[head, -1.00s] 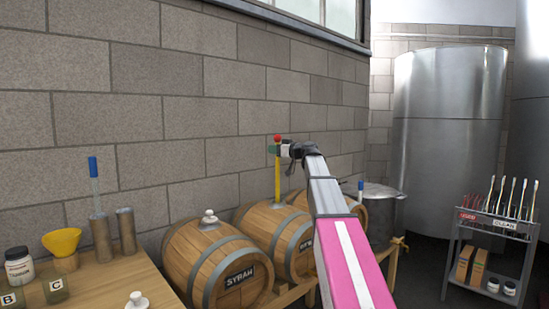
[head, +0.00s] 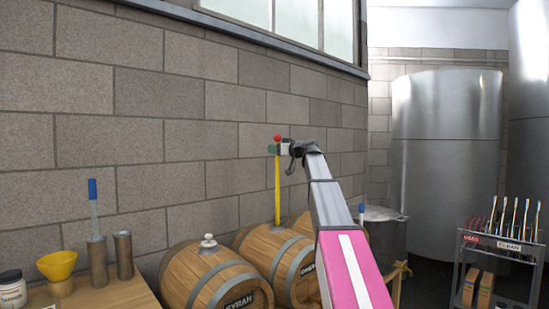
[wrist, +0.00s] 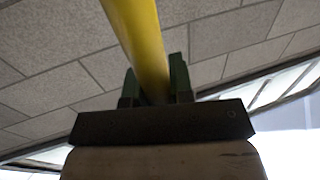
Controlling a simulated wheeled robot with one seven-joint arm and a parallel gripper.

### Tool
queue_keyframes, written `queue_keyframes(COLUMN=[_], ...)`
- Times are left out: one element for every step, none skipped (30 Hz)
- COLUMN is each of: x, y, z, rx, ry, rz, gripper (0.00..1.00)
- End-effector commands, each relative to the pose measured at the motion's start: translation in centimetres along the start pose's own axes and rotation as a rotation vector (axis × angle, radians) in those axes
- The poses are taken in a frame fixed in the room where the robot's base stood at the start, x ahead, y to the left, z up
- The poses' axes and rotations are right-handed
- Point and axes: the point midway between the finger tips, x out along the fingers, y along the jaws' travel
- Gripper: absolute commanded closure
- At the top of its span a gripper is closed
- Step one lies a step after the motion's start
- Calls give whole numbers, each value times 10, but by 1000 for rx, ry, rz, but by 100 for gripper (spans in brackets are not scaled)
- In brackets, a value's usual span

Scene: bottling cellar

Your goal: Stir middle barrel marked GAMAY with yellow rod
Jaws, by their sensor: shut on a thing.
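My gripper (head: 275,149) is shut on the yellow rod (head: 277,188), which has a red tip at its top. The rod hangs upright, its lower end meeting the top of the middle barrel (head: 262,250) in the head view; I cannot tell whether that end is inside the bung hole. That barrel's label is mostly hidden, partly by my arm. In the wrist view the yellow rod (wrist: 138,40) passes between the green fingers (wrist: 158,82).
The SYRAH barrel (head: 203,277), with a white stopper on top, stands left. A wooden table (head: 105,294) holds a yellow funnel (head: 57,266) and metal cylinders. A lidded metal pot (head: 385,235) and a rack cart (head: 500,242) with USED and CLEAN signs stand right.

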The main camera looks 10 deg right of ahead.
Motion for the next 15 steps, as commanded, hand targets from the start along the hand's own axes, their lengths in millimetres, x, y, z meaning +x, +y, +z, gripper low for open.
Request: queue_keyframes(x=[1, 1, 1, 0, 0, 0, 0, 0, 1, 1, 1, 1, 0, 0, 0], y=[1, 1, 1, 1, 1, 1, 1, 1, 1, 1, 1, 1, 1, 1, 0], z=[-6, -9, -13, -17, -20, -24, -27, -30, -34, -37, -39, -43, -45, -47, -48], rx=[-1, -1, -1, 0, 0, -1, -1, -1, -1, -1, -1, -1, 0, 0, 0], ry=[1, 1, 1, 1, 1, 1, 1, 1, 1, 0, 0, 0, 0, 0, 0], rz=[0, 0, 0, 0, 0, 0, 0, 0, 0, 0, 0, 0, 0, 0, 0], gripper=[99, 99, 99, 99, 99, 99, 99, 99, 99, 99, 99, 99, 99, 99, 99])
